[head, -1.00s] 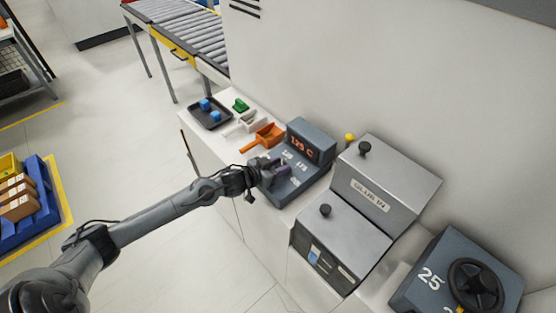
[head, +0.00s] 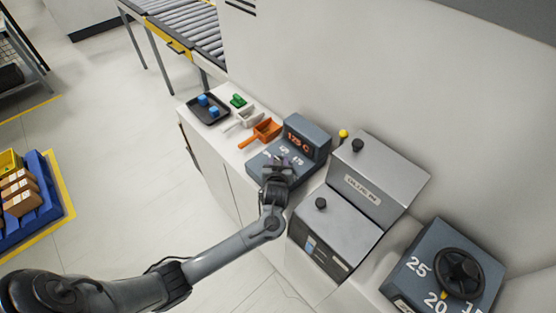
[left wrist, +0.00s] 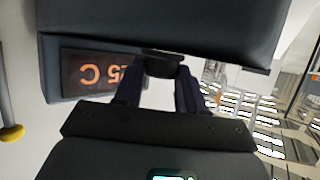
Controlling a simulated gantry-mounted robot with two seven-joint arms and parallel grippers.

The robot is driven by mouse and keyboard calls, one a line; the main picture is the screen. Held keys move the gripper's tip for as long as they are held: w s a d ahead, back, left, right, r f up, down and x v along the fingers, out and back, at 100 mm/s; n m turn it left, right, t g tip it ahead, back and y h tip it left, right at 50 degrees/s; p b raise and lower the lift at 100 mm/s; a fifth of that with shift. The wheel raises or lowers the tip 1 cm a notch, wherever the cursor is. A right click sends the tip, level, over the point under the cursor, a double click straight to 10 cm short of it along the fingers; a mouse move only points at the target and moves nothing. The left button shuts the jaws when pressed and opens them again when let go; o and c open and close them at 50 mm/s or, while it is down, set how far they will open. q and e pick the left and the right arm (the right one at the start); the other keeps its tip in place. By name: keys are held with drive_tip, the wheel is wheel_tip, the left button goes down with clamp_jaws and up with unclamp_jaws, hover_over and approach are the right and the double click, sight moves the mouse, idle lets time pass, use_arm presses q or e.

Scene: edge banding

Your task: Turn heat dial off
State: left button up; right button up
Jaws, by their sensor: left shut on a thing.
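The heat control box (head: 318,145) is dark grey, with an orange temperature reading on its upright display (head: 298,141) and white numbers on its sloped front. The display (left wrist: 95,74) also shows upside down in the left wrist view, its reading partly hidden. My left gripper (head: 283,165) is over the sloped front, with its arm coming from below. In the left wrist view, the gripper's two dark fingers (left wrist: 162,85) are shut on the black heat dial (left wrist: 163,63), one on each side. The dial is hidden by the gripper in the head view. My right gripper is out of view.
An orange scoop (head: 262,132), a pale scoop (head: 246,119), a green item (head: 238,101) and a black tray (head: 196,116) with blue cubes stand left of the box. The grey glue machine (head: 376,178) stands close on its right.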

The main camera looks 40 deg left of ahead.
use_arm(q)
drive_tip(key=shift+s+f, duration=0.1)
drive_tip(key=shift+f, duration=0.25)
drive_tip(key=o, duration=0.8)
drive_tip(key=shift+o, duration=1.2)
drive_tip(key=shift+r, duration=0.1)
drive_tip(key=shift+r, duration=0.1)
drive_tip(key=p+v, duration=0.1)
drive_tip(key=v, duration=0.9)
drive_tip(key=shift+s+d+r, duration=0.1)
drive_tip(key=shift+d+r, duration=0.1)
drive_tip(key=shift+d, duration=0.15)
